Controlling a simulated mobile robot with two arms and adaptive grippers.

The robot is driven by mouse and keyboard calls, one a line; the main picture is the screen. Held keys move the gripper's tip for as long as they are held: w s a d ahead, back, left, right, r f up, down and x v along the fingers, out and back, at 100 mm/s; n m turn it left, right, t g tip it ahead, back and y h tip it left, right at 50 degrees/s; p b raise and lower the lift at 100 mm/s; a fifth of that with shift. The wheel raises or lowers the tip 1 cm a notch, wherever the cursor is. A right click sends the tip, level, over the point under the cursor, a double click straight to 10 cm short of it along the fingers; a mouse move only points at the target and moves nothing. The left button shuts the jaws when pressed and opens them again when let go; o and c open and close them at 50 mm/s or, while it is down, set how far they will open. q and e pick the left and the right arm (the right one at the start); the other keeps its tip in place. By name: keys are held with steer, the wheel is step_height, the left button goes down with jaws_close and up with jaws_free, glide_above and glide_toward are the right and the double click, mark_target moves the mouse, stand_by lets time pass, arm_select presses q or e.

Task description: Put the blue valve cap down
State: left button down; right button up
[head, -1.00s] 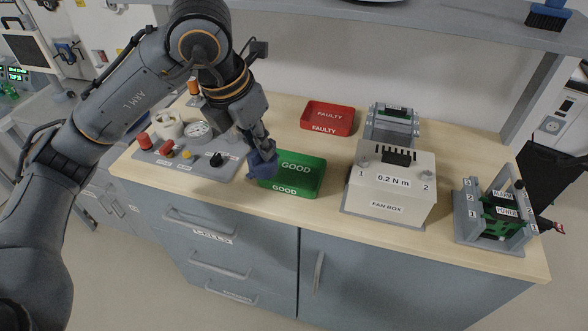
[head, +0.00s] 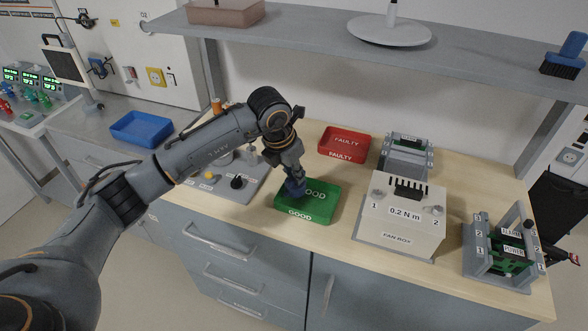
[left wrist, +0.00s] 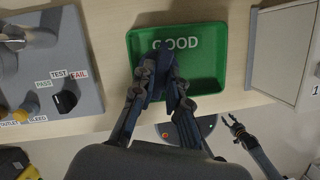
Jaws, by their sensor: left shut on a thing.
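My left gripper (head: 292,178) points down and is shut on the blue valve cap (head: 294,189). The cap is over the left part of the green GOOD tray (head: 309,215); I cannot tell whether it touches the tray floor. In the left wrist view, the dark blue cap (left wrist: 162,72) is between the fingers, partly hidden, with the green tray (left wrist: 207,85) beneath. What looks like my right gripper (left wrist: 237,127) shows small at the lower right, off the bench; its jaw state is unclear.
The red FAULTY tray (head: 344,142) stands behind the green one. The fan box (head: 401,222) is to the right. The grey test panel (head: 239,184) is at the left. A shelf (head: 340,39) runs above the bench.

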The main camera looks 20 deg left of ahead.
arm_select(q)
steer(key=shift+f, duration=0.25)
steer(key=shift+f+b, duration=0.55)
steer(key=shift+b, duration=0.1)
steer(key=shift+f, duration=0.1)
steer(key=c, duration=1.3)
jaws_free()
steer(key=shift+c, duration=0.2)
